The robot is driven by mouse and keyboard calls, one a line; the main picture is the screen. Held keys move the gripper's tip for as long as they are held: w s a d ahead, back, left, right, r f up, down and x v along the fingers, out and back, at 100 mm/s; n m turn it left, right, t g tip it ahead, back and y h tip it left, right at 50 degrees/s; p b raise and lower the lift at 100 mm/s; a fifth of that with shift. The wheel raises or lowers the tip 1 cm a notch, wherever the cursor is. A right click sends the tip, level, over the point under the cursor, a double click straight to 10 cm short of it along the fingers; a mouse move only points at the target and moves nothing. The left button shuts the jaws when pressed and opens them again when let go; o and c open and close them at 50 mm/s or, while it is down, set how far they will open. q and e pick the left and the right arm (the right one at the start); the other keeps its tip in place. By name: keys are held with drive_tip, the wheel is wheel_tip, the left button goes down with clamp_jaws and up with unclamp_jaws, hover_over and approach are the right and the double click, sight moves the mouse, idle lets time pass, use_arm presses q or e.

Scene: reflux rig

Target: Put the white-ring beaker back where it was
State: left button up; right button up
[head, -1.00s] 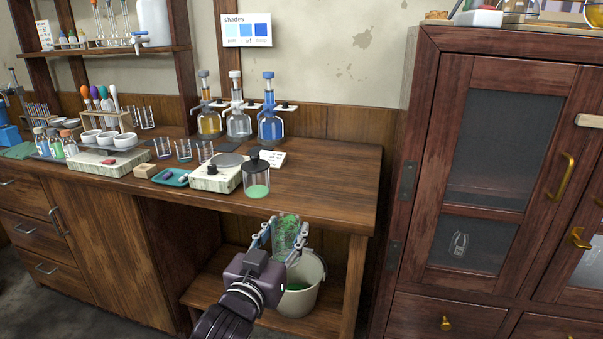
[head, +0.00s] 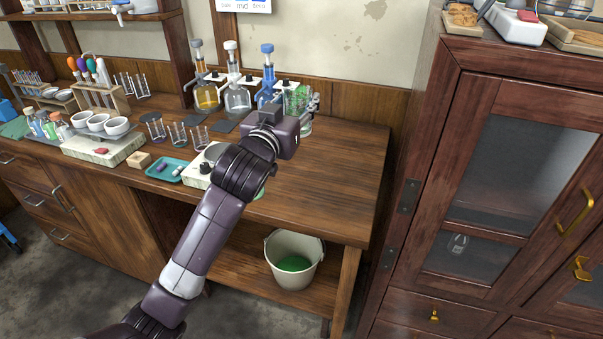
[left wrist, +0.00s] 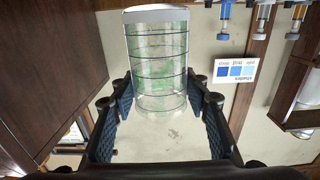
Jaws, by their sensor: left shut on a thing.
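The white-ring beaker (head: 296,97) is clear glass with green stains inside. It is at the right end of the worktop, partly hidden by my left gripper (head: 312,106). In the left wrist view, which is upside down, the beaker (left wrist: 157,62) shows dark lines and a white band at one end. My left gripper (left wrist: 160,108) is shut on it, a finger on each side. I cannot tell whether the beaker touches the worktop. My right gripper is not in view.
The worktop (head: 335,165) is bare at the right front. Bottles with blue (head: 268,92), clear and amber (head: 205,95) contents stand behind, left of the beaker. A bucket (head: 293,245) holding green liquid stands on the lower shelf. My arm covers most of the scale and lidded jar.

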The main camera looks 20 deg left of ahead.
use_arm(q)
drive_tip(key=shift+s+f+b, duration=0.2)
drive_tip(key=shift+f+b, duration=0.55)
drive_tip(key=shift+f, duration=8.65)
drive_tip(key=shift+f, duration=0.2)
drive_tip(key=o, duration=1.3)
drive_tip(key=shift+r, duration=0.1)
